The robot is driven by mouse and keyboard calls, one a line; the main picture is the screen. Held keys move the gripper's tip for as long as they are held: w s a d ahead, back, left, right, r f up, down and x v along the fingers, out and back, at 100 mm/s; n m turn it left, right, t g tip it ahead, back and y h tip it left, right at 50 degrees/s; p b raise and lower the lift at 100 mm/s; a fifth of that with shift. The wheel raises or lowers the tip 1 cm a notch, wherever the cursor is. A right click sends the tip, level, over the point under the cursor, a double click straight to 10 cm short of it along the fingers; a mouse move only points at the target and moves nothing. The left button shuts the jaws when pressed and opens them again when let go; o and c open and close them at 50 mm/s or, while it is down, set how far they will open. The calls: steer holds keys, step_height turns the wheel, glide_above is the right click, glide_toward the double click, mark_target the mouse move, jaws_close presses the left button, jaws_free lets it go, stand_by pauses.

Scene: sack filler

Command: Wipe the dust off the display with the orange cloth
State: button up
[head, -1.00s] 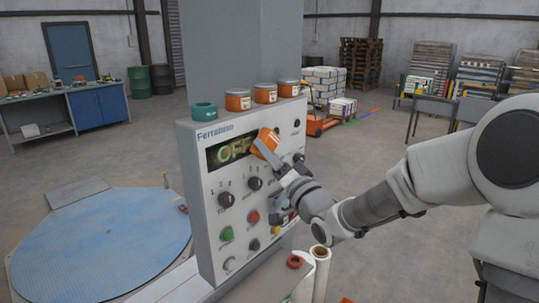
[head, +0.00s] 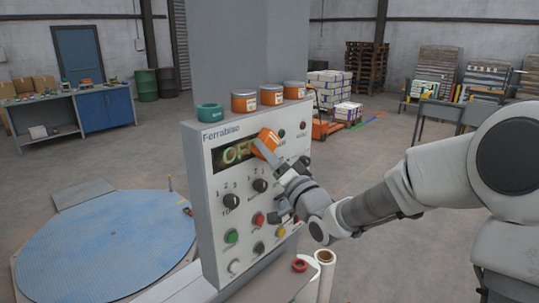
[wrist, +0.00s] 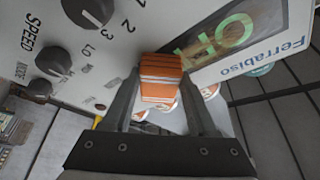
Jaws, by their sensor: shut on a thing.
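The display (head: 228,154) is a dark window with glowing green characters on the upper part of the grey Ferrabiso panel (head: 212,225). My gripper (head: 270,153) is shut on the orange cloth (head: 267,138), a folded pad, at the display's right end. The cloth hides the last part of the word there. In the wrist view the cloth (wrist: 160,70) sits between both fingertips and overlaps one end of the display (wrist: 215,35). The display looks brownish and hazy there. I cannot tell how much is dust, nor whether the cloth touches the glass.
Knobs and coloured buttons, such as a green one (head: 232,236), lie below the display. A teal ring (head: 209,113) and several orange jars (head: 244,102) stand on the panel's top. A red ring (head: 300,265) and a white roll (head: 325,275) are below my wrist.

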mark_target(227, 157)
steer(key=shift+s+a+b, duration=0.25)
steer(key=shift+s+a, duration=0.25)
steer(key=shift+s, duration=0.2)
steer(key=shift+s+a+b, duration=0.25)
steer(key=shift+s+a, duration=0.2)
steer(key=shift+s, duration=0.25)
steer(key=shift+s+a+b, duration=1.15)
steer(key=shift+s+a, duration=1.15)
steer(key=shift+s, duration=0.3)
steer(key=shift+s+a+b, duration=0.35)
steer(key=shift+s+a, duration=0.1)
steer(key=shift+s, duration=0.25)
steer(key=shift+s+a+b, duration=0.35)
steer(key=shift+s+a, duration=0.1)
steer(key=shift+s, duration=0.2)
steer(key=w+d, duration=0.8)
steer(key=w, duration=0.2)
steer(key=shift+w+d, duration=0.2)
steer(key=shift+w, duration=0.2)
steer(key=shift+s+d, duration=0.95)
steer(key=shift+d, duration=0.25)
steer(key=shift+s+d, duration=0.9)
steer(key=shift+d, duration=0.25)
steer(key=shift+d, duration=0.1)
